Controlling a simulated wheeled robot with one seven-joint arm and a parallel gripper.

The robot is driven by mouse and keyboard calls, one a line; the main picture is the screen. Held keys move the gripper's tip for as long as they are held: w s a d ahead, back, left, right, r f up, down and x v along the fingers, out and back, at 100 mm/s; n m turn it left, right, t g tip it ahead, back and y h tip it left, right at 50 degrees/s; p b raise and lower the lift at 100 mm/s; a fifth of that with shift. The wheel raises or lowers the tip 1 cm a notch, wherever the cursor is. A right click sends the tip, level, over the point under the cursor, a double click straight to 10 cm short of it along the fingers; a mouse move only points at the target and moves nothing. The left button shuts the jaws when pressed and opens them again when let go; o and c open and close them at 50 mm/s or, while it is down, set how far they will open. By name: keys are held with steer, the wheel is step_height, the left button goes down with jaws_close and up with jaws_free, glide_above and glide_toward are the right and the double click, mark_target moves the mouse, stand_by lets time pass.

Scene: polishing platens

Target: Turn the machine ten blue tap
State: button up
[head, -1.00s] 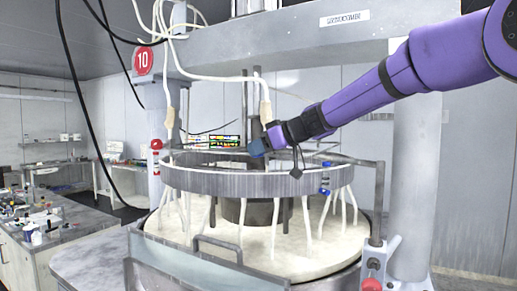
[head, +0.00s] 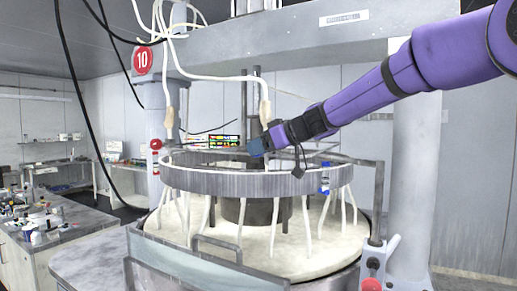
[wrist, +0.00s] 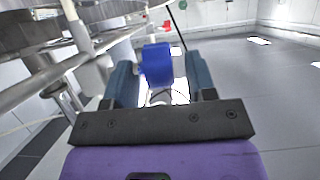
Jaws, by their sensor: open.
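The machine with the red number 10 sign (head: 143,60) has a round grey ring (head: 230,184) above a pale platen (head: 300,258). My gripper (head: 257,147) is at the far side of the ring in the head view, small and partly dark. In the wrist view my gripper (wrist: 162,85) is open, with a solid blue tap-like part (wrist: 157,64) between its two fingers; contact cannot be told. A small blue fitting (head: 325,180) shows on the ring's right front in the head view. I cannot tell whether these are the same part.
White hoses (head: 268,105) hang around the ring. A red knob (head: 372,285) is at the lower right, and a red fitting (head: 156,144) is on the left post. A cluttered bench (head: 60,240) stands at left. Open floor (wrist: 270,110) shows at right in the wrist view.

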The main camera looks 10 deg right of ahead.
steer(key=v, duration=1)
steer(key=shift+d, duration=0.1)
steer(key=s+d+f+m+h, duration=0.3)
steer(key=s+d+f, duration=0.2)
steer(key=s, duration=0.6)
steer(key=s+d+f+m+g+h, duration=0.1)
steer(key=s+d+f+m+h, duration=0.3)
steer(key=s+f, duration=0.3)
steer(key=s+d+f+m+g+h, duration=0.1)
steer(key=s+d+f+m+h, duration=0.3)
steer(key=s, duration=1.2)
step_height(320, 180, down, 2)
steer(key=shift+s+d+f, duration=0.2)
steer(key=shift+d, duration=0.7)
stand_by(0.5)
